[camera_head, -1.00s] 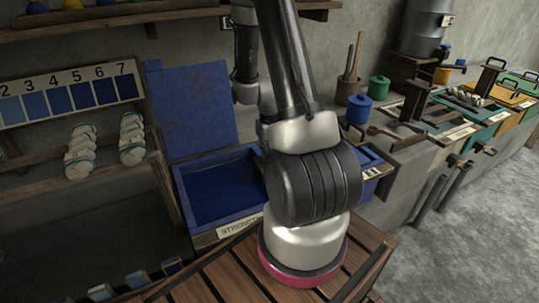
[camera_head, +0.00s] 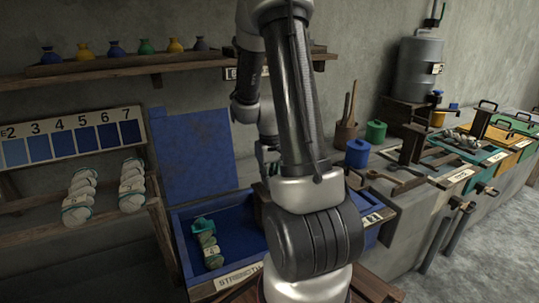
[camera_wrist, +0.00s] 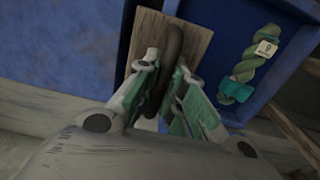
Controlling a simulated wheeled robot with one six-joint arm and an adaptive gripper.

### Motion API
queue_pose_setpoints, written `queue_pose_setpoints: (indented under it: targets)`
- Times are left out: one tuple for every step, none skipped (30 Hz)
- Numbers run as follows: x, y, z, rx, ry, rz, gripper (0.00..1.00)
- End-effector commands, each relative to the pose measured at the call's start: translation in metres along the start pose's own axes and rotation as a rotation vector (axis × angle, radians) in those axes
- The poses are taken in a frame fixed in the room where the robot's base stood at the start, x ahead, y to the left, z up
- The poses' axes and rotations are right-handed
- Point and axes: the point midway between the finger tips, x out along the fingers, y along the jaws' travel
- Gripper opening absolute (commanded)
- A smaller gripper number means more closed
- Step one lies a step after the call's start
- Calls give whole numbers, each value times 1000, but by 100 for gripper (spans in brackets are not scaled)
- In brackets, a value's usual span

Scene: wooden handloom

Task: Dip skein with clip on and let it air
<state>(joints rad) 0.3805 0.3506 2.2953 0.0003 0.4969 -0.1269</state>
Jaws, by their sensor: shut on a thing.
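The skein (camera_head: 210,247) is greenish and twisted, and it lies inside the left part of the open blue vat (camera_head: 183,252). A teal clip (camera_head: 203,224) is on its far end. In the wrist view the skein (camera_wrist: 248,66) shows at the upper right with a pale tag, and its teal clip (camera_wrist: 236,90) is at the near end. My gripper (camera_wrist: 165,75) is shut on a dark rod-like handle (camera_wrist: 174,42) in front of a wooden board (camera_wrist: 198,45), apart from the skein. In the head view my arm hides much of the vat's right side.
The blue lid (camera_head: 195,150) stands raised behind the vat. A numbered shade chart (camera_head: 70,138) and pale skeins (camera_head: 80,195) are on the left rack. A blue pot (camera_head: 357,153), a green pot (camera_head: 376,132) and a tool holder (camera_head: 345,135) stand right of my arm.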

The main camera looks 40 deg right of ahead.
Motion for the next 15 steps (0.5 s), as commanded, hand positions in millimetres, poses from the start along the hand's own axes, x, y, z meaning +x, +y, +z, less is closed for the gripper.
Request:
queue_pose_setpoints:
  targets:
    - [-6,0,0,0,1,0,0]
    - [-10,0,0,0,1,0,0]
    - [-14,0,0,0,2,1,0]
    - [-17,0,0,0,1,1,0]
    - [-20,0,0,0,1,0,0]
    - [-25,0,0,0,2,1,0]
    - [-28,0,0,0,2,1,0]
    - [-32,0,0,0,1,1,0]
    - [-36,0,0,0,2,1,0]
    - [-40,0,0,0,3,1,0]
    - [-43,0,0,0,3,1,0]
    - [-47,0,0,0,3,1,0]
    - [-50,0,0,0,3,1,0]
    - [-54,0,0,0,2,1,0]
    - [-58,0,0,0,3,1,0]
